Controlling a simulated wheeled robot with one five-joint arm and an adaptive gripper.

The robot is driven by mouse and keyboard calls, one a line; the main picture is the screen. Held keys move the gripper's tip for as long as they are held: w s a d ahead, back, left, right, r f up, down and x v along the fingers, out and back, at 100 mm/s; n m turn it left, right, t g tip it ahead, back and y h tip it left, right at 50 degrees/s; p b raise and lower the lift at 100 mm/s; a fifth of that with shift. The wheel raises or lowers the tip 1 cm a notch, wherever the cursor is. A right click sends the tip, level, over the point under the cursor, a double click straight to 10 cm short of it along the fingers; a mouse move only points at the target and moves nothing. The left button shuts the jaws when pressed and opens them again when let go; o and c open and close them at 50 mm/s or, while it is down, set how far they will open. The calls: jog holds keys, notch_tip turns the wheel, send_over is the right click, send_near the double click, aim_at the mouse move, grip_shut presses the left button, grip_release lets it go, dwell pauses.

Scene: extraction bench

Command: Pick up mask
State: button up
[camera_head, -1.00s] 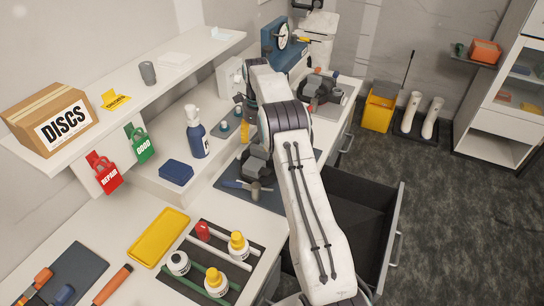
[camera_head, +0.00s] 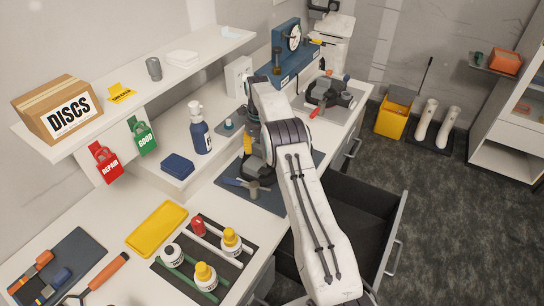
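I cannot identify the mask for sure. My white arm reaches from the bottom of the view over the bench. Dark parts at its far end, around my gripper (camera_head: 256,168), hang low over the blue-grey mat (camera_head: 268,200). The arm hides much of this area, and the fingers cannot be made out. Both shelf items are well away from the arm's end.
The upper shelf (camera_head: 130,97) also bears a DISCS box (camera_head: 58,107) and a grey cup (camera_head: 154,68). A blue spray bottle (camera_head: 200,138) stands below. A yellow tray (camera_head: 157,229) and several bottles lie in front. An open drawer (camera_head: 365,215) juts out right of my arm.

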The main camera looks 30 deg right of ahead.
grip_shut()
jog(key=shift+r, duration=0.1)
jog(key=shift+d, duration=0.1)
dwell(0.3)
